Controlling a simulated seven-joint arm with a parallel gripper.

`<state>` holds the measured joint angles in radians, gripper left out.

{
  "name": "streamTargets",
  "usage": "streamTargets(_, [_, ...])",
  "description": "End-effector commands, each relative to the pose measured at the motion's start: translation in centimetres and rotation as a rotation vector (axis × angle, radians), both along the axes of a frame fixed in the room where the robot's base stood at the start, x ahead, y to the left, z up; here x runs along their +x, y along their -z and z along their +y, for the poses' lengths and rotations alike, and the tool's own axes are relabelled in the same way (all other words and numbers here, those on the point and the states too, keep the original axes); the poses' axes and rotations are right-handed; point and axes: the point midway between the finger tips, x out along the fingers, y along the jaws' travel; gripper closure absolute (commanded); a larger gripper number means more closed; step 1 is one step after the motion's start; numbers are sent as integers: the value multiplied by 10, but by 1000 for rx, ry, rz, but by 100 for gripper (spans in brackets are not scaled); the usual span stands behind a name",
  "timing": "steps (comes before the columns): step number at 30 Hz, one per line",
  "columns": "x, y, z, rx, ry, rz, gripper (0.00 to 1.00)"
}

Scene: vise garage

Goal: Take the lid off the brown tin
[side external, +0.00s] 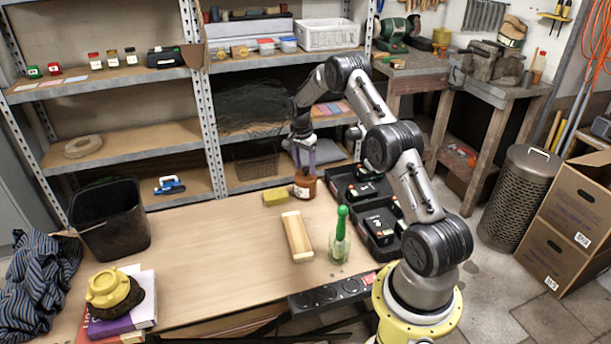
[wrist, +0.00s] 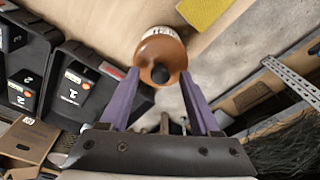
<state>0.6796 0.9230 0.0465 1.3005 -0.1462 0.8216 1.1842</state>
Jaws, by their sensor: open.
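The brown tin (side external: 305,188) stands on the table near its far right edge, below my gripper (side external: 305,170). In the wrist view the brown tin (wrist: 162,40) has a pale label band with dark letters. Its brown lid (wrist: 150,60) has a black knob (wrist: 160,74) and sits on top. My gripper (wrist: 160,73) is open, with one purple finger on each side of the lid. I cannot tell whether the fingers touch it. The tin's far side is hidden.
A yellow sponge (side external: 275,197) lies just left of the tin. Black trays (side external: 378,226) stand to the right. The table's middle left is clear.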

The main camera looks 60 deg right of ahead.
Motion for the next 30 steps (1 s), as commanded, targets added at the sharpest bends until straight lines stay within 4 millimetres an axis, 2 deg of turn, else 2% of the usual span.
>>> streamTargets(8, [0, 2, -1, -1, 1, -1, 38])
streamTargets(18, [0, 2, 0, -1, 0, -1, 100])
streamTargets(30, [0, 1, -1, -1, 0, -1, 100])
